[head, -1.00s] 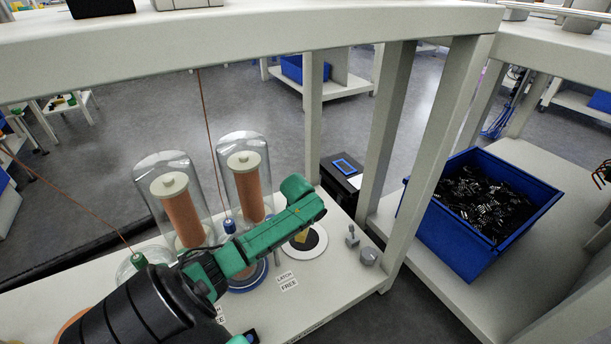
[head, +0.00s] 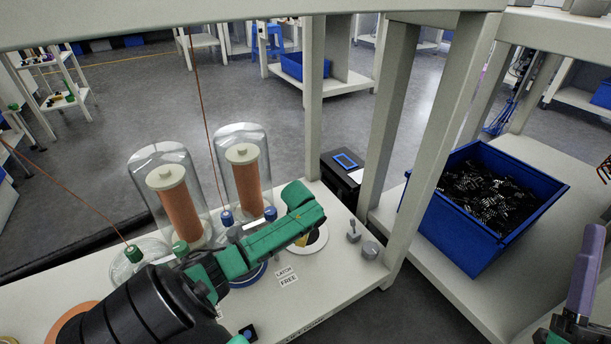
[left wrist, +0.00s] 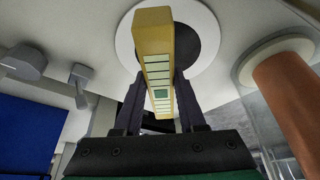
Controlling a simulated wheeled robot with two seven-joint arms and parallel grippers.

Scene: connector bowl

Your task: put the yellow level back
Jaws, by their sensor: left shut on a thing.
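The yellow level (left wrist: 153,60) is a long bar with a row of pale greenish windows along one face. My left gripper (left wrist: 160,95) is shut on it in the left wrist view, with a dark finger on each side. Behind the level is a black round spot with a white ring (left wrist: 125,40); I cannot tell whether the level touches it. In the head view the white ring (head: 321,240) is partly hidden by my green left arm, and a bit of yellow shows there. My right gripper (head: 575,315) is partly in view at the lower right, its fingers unclear.
Two glass domes over copper coils (head: 181,209) (head: 247,185) stand left of my arm. Small grey metal parts (head: 370,250) lie right of the ring, near a shelf post (head: 421,150). A blue bin (head: 465,245) of dark parts is further right. A label (head: 287,277) lies in front.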

